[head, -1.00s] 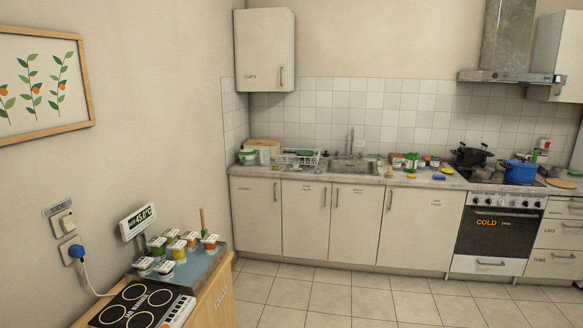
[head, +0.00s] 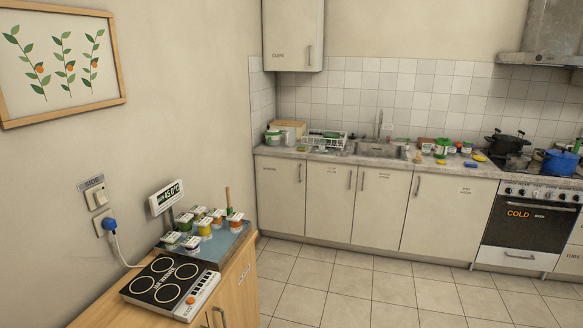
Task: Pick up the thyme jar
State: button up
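Several small jars with white lids (head: 204,223) stand grouped on a blue-grey scale plate at the lower left. Their contents show green, yellow, orange and red. Their labels are too small to read, so I cannot tell whether one is thyme. More small containers (head: 453,149) stand on the far counter right of the sink, also unreadable. My gripper is not in view.
A scale display (head: 167,197) stands behind the jars, and a black hob (head: 165,287) lies in front of them on a wooden cabinet (head: 237,281). A sink counter (head: 330,153) and stove (head: 519,228) line the far wall. The tiled floor (head: 370,285) between is clear.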

aim_at(322, 143)
jog(key=i, duration=3.45)
jog(key=i+u, duration=0.15)
jog(key=i, duration=0.35)
jog(key=i+l+u, duration=0.1)
jog(key=i, duration=0.4)
jog(key=i+l+u, duration=0.15)
jog(key=i, duration=0.35)
